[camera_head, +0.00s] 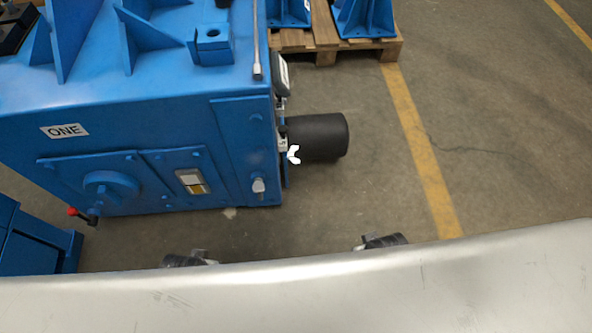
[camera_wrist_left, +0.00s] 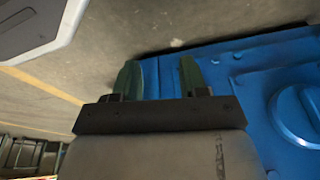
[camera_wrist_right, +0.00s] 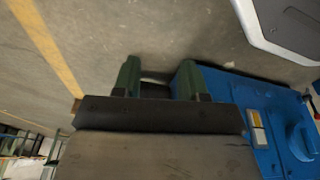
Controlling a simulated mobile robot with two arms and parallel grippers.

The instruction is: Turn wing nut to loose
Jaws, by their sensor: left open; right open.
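A small white hooked piece (camera_head: 293,154) shows at the right side of the blue machine (camera_head: 150,125), in front of a black cylinder (camera_head: 322,136). It may be the wing nut, but it is too small to be sure. My left gripper (camera_head: 192,259) and right gripper (camera_head: 382,242) show only partly, low in the head view and well apart from the white piece. In the left wrist view my left gripper (camera_wrist_left: 159,78) is open and empty. In the right wrist view my right gripper (camera_wrist_right: 158,78) is open and empty.
A red-knobbed lever (camera_head: 80,214) sticks out at the machine's lower left. A blue part (camera_head: 38,245) stands at the left edge. A wooden pallet (camera_head: 325,42) with blue brackets lies behind. The floor to the right is clear, with a yellow line (camera_head: 418,150).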

